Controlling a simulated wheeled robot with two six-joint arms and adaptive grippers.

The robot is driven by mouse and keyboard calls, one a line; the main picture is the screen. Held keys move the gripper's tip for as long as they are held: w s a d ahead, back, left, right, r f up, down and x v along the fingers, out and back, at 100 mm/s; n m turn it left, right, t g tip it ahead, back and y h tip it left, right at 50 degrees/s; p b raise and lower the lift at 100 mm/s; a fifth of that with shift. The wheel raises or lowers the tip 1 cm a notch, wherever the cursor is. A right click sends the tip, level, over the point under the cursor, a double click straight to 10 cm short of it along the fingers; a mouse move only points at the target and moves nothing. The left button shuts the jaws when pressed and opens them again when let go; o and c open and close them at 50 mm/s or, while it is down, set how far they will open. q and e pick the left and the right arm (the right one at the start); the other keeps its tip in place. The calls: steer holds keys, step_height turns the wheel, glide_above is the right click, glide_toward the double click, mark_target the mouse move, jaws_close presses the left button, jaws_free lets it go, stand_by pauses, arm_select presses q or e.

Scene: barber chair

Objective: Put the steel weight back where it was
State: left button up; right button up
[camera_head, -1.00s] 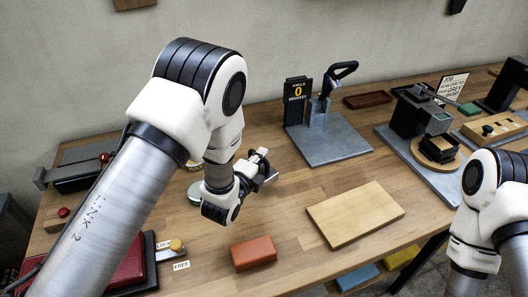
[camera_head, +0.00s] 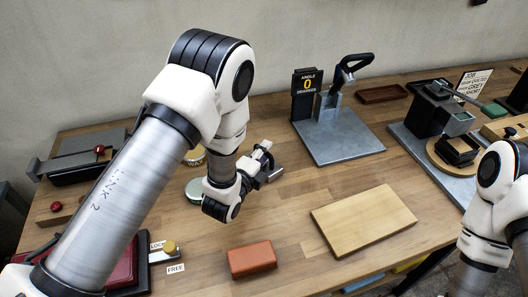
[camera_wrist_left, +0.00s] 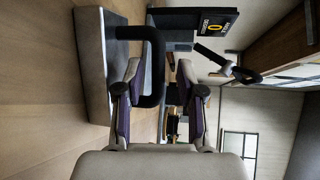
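The steel weight appears in the left wrist view as a grey block (camera_wrist_left: 92,65) with a black U-shaped handle (camera_wrist_left: 154,60). My left gripper (camera_head: 268,163) is low over the middle left of the bench, left of the angle stand. In the wrist view its fingers (camera_wrist_left: 160,75) lie on either side of the handle, with a gap showing beside the right finger. The fingers look open. In the head view the weight is mostly hidden by my gripper, and its contact with the bench cannot be told. My right gripper is out of view; only its arm shows.
The angle stand (camera_head: 340,138) reads 0 and has a black lever. A wooden board (camera_head: 362,220) and an orange-brown block (camera_head: 252,258) lie in front. A round greenish disc (camera_head: 194,190) is behind my wrist. A grey-based fixture (camera_head: 405,140) stands right. Bare bench lies between.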

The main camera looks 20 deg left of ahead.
arm_select(q)
steer(key=shift+w+f, duration=0.15)
steer(key=b+v, duration=0.2)
steer(key=v, duration=0.8)
steer(key=shift+f+b, duration=0.1)
steer(key=shift+b, duration=0.25)
steer(key=shift+s+r+p, duration=0.5)
steer(key=shift+s+p, duration=0.1)
steer(key=shift+p, duration=0.65)
steer(key=shift+s+a+f, duration=0.1)
steer(key=shift+s, duration=0.3)
steer(key=shift+f, duration=0.15)
